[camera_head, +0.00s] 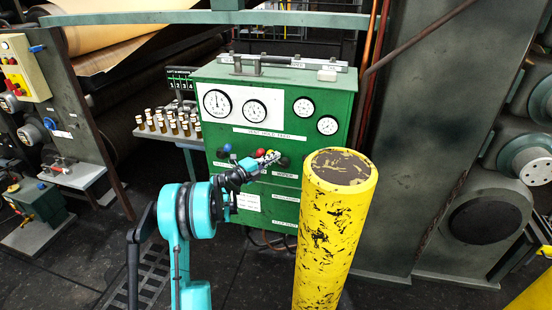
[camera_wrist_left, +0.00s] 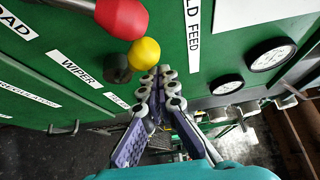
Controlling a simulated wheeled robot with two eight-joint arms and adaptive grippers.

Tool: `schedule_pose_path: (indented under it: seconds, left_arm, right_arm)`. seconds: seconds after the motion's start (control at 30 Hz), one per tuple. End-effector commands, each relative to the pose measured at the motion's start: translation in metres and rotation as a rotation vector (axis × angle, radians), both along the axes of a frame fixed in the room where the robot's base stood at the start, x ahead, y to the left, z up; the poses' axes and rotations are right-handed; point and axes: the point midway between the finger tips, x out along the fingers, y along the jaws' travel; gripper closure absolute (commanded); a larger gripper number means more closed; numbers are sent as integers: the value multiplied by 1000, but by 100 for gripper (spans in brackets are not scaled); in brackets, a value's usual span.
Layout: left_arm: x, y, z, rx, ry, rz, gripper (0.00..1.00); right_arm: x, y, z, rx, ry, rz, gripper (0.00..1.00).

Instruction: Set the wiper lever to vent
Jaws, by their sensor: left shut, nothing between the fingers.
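A green control panel (camera_head: 270,98) carries several ball-topped levers. In the left wrist view, a black knob (camera_wrist_left: 115,67) is closest to the WIPER label (camera_wrist_left: 76,69). A yellow knob (camera_wrist_left: 145,53) and a large red knob (camera_wrist_left: 122,17) are beside it. In the head view, the black knob (camera_head: 284,161) is just right of my left gripper (camera_head: 268,159). My left gripper (camera_wrist_left: 158,74) is shut and empty, its tips close to the yellow and black knobs; whether they touch is unclear. Smaller labels near the lever are unreadable. My right gripper is out of view.
A yellow post (camera_head: 332,235) stands at the panel's right front. Gauges (camera_head: 217,102) sit above the levers. A blue knob (camera_head: 227,148) is to the left. A rack of small bottles (camera_head: 168,123) stands left of the panel. A grey column (camera_head: 420,150) is on the right.

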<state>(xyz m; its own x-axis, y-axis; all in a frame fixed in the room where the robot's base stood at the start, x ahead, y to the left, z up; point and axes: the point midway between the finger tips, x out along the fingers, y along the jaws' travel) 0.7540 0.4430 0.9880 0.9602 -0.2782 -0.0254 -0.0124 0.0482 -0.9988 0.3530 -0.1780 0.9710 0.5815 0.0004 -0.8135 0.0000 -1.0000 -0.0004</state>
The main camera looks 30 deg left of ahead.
Motion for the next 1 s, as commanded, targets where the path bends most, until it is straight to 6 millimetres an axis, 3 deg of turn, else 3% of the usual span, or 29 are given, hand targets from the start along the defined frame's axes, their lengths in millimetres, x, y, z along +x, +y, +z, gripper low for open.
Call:
schedule_pose_path:
  seconds: [0.73, 0.87, 1.0]
  left_arm:
    - [-1, 9, -1, 1, 0, 13, 100]
    - [2, 0, 6, 1, 0, 11, 100]
    - [12, -25, 23, 2, 0, 3, 100]
  right_arm:
    - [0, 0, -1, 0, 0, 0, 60]
    - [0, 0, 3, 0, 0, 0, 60]
    - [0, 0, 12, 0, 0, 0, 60]
